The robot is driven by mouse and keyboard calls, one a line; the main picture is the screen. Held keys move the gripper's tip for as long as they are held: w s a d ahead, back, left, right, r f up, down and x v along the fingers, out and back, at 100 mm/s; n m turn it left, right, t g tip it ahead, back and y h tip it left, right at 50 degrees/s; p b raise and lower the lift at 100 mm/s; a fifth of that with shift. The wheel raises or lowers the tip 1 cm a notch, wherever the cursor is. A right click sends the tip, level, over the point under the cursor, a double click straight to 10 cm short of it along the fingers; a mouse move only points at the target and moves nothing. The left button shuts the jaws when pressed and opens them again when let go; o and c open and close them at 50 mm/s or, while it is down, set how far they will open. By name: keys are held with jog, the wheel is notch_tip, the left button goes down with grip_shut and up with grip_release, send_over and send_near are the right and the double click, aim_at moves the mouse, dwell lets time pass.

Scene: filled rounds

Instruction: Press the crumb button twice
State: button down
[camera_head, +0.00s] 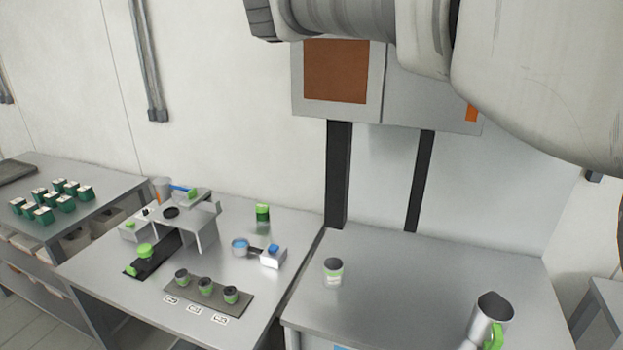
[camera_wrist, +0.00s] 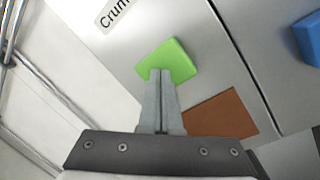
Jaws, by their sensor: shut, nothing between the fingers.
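The crumb button is a green square block (camera_wrist: 172,56) on a light grey panel in the wrist view. A white label (camera_wrist: 116,13) beside it reads "Crum", cut off by the frame edge. My gripper (camera_wrist: 161,73) is shut and empty, its fingertips overlapping the button's lower edge in the picture. I cannot tell whether they touch it. In the head view my arm crosses the top right and covers part of the grey wall unit (camera_head: 435,92); the gripper and the green button do not show there.
A blue block (camera_wrist: 310,38) sits on the panel at right. A brown panel (camera_wrist: 222,115) lies beside the fingers. Below the wall unit are two metal tables (camera_head: 420,265) (camera_head: 110,290) with cups, small green-lidded jars and a metal pitcher (camera_head: 487,322).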

jog(key=shift+f+x, duration=0.2)
jog(key=shift+x, duration=1)
jog(key=shift+s+d, duration=0.1)
jog(key=shift+d, duration=0.05)
jog(key=r+b+v, duration=0.1)
jog(key=b+v, duration=0.1)
jog(key=v, duration=0.5)
jog(key=shift+a, duration=0.4)
jog(key=shift+r, duration=0.1)
